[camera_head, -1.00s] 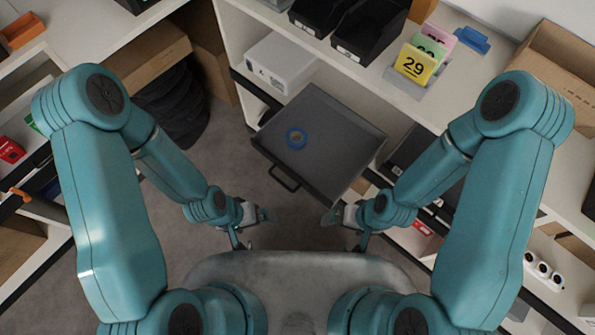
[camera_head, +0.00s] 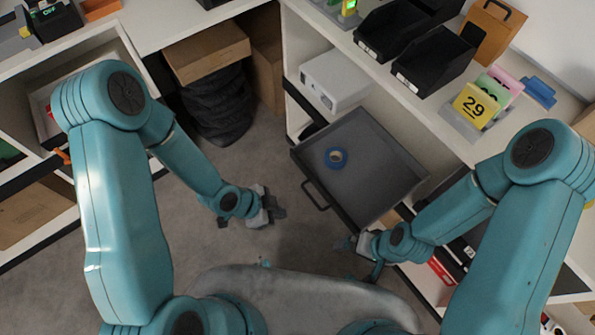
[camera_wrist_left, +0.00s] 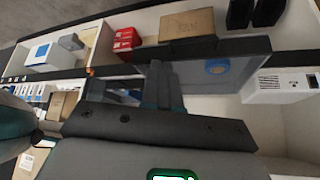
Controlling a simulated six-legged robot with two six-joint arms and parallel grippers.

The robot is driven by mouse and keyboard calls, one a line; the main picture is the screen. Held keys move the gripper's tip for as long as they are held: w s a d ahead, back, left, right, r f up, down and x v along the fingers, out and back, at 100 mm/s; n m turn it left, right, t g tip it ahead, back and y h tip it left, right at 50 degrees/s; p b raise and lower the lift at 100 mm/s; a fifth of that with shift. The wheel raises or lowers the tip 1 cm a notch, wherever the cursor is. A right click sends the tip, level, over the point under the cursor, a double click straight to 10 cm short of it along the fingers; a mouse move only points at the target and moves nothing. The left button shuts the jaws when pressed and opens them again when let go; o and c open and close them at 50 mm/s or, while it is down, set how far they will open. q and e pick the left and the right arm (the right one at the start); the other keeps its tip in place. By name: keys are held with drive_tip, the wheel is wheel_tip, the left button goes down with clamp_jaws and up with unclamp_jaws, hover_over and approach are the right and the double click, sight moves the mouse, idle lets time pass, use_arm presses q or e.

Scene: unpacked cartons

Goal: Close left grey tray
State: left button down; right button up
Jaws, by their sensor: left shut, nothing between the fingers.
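The grey tray (camera_head: 385,172) is pulled out of the white shelf unit, with a blue tape roll (camera_head: 336,158) lying inside it. Its dark handle (camera_head: 315,196) is on the front side, facing me. My left gripper (camera_head: 279,207) is shut and empty, left of the handle and apart from it. In the left wrist view the shut fingers (camera_wrist_left: 165,85) stand in front of the tray (camera_wrist_left: 245,60) and hide part of it. My right gripper (camera_head: 346,244) is below the tray's front corner in the picture; its fingers are too small to judge.
A white box (camera_head: 335,78) stands on the shelf behind the tray. Black bins (camera_head: 432,62) and a yellow 29 card (camera_head: 474,105) are on the top. Grey floor lies clear around my left gripper.

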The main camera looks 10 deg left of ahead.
use_arm(q)
drive_tip(key=w+a+f+m+t+h+b, duration=0.1)
drive_tip(key=w+a+f+m+t+b, duration=0.25)
drive_tip(key=w+m+b, duration=0.7)
drive_tip(key=m+b, duration=0.2)
drive_tip(key=b, duration=0.8)
approach(302, 166)
wheel_tip(302, 166, down, 4)
drive_tip(key=s, duration=0.1)
drive_tip(key=w+d, duration=0.2)
drive_tip(key=shift+w+d+t, duration=0.25)
drive_tip(key=shift+d+t, duration=0.1)
drive_tip(key=shift+d, duration=0.05)
drive_tip(key=shift+w+d+f, duration=0.1)
drive_tip(key=shift+w+d, duration=0.25)
drive_tip(key=shift+w, duration=0.05)
drive_tip(key=shift+w+d, duration=0.1)
drive_tip(key=shift+d, duration=0.05)
